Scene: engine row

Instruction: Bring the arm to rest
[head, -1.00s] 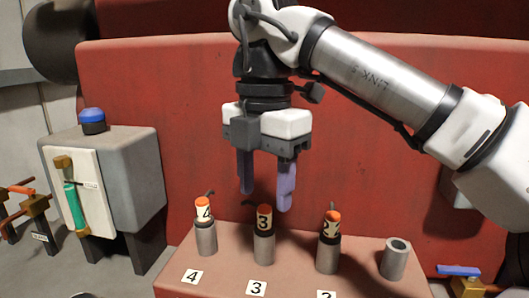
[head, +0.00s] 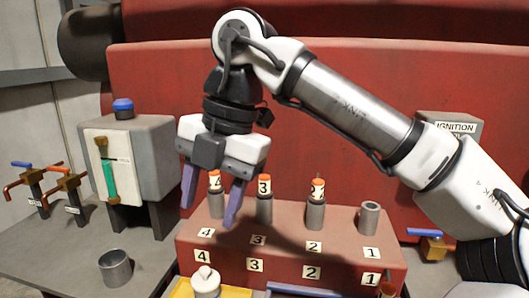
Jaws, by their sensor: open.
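My gripper (head: 208,208) points down with its two purple fingers apart and nothing between them. It hangs in front of the red engine block (head: 330,238), near the post for number 4. Plugs with orange tops stand in the posts: plug 4 (head: 215,182) is partly hidden behind my fingers, plug 3 (head: 264,185) is in full view, and plug 2 (head: 317,188) stands to its right. The fourth post (head: 370,218), by label 1, is an empty open tube. My arm reaches in from the right.
A grey box with a blue button (head: 123,109) and a green gauge stands at the left. Valves (head: 62,185) are at the far left. An empty grey cup (head: 115,268) is on the bench. A yellow tray (head: 180,290) with a white container (head: 205,282) is at the front.

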